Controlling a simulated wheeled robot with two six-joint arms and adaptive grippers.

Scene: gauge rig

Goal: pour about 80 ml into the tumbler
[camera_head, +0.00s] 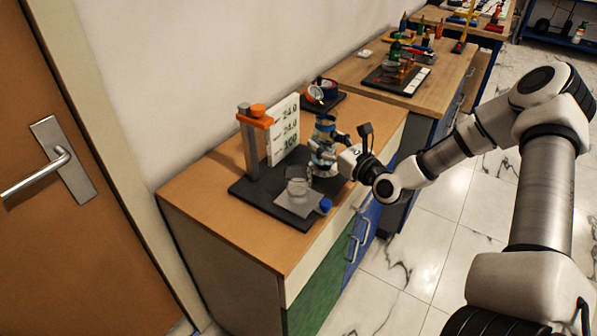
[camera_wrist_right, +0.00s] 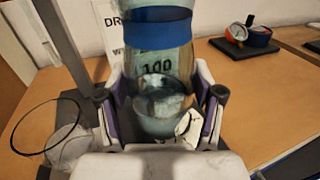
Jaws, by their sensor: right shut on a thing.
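My right gripper (camera_head: 322,157) is shut around a clear bottle (camera_head: 325,128) with a blue band, above or on the right part of the black rig base (camera_head: 250,190). The bottle stands about upright; whether it touches the base I cannot tell. In the right wrist view the bottle (camera_wrist_right: 160,60) is between the fingers of the gripper (camera_wrist_right: 162,105), with the number 100 seen through or on it. The clear tumbler (camera_head: 298,182) stands on the base, left of and in front of the bottle. It also shows in the wrist view (camera_wrist_right: 68,143), its contents unclear. My left gripper is not in view.
A post with an orange clamp (camera_head: 255,121) and a white number board (camera_head: 284,130) rise behind the tumbler. A blue-capped item (camera_head: 325,205) is at the base's front corner. A round gauge (camera_head: 316,93) stands behind. The cabinet's left top is clear.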

